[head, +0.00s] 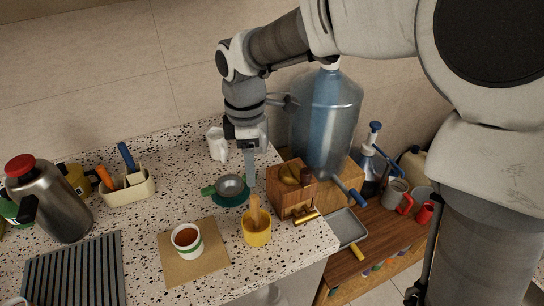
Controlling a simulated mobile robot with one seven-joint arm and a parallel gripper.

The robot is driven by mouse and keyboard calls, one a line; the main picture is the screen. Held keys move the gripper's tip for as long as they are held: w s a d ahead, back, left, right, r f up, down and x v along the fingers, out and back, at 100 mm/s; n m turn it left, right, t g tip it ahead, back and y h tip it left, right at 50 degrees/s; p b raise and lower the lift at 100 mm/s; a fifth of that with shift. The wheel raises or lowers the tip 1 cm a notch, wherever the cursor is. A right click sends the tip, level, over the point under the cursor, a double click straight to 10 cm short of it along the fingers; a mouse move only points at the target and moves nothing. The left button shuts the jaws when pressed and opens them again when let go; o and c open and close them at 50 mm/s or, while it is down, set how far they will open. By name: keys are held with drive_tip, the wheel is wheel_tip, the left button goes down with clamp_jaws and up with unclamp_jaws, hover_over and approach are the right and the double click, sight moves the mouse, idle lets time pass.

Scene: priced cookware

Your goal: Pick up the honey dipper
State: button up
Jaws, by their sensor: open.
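A light wooden utensil (255,211), which looks like the honey dipper, stands in a yellow cup (257,233) near the right front of the speckled counter. Its lower end is hidden inside the cup. My gripper (252,180) points down just above and behind the cup, close to the top of the utensil. It is open and holds nothing that I can see. The exact gap between the fingers and the utensil is hard to tell.
A wooden block (291,192) stands close right of the cup. A paper cup (187,238) stands on a brown board (212,262). A large water bottle (327,120) rises behind right.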

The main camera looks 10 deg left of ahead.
sight(252, 197)
wheel_tip(252, 197, down, 12)
drive_tip(key=shift+a+r, duration=0.1)
drive_tip(key=shift+r, duration=0.05)
drive_tip(key=shift+w+d+f+p, duration=0.1)
drive_tip(key=shift+d+f+p, duration=0.1)
drive_tip(key=shift+f, duration=1.25)
drive_tip(key=shift+d+f+p, duration=0.1)
drive_tip(key=shift+f+p, duration=0.1)
drive_tip(key=shift+f, duration=1.2)
clamp_jaws()
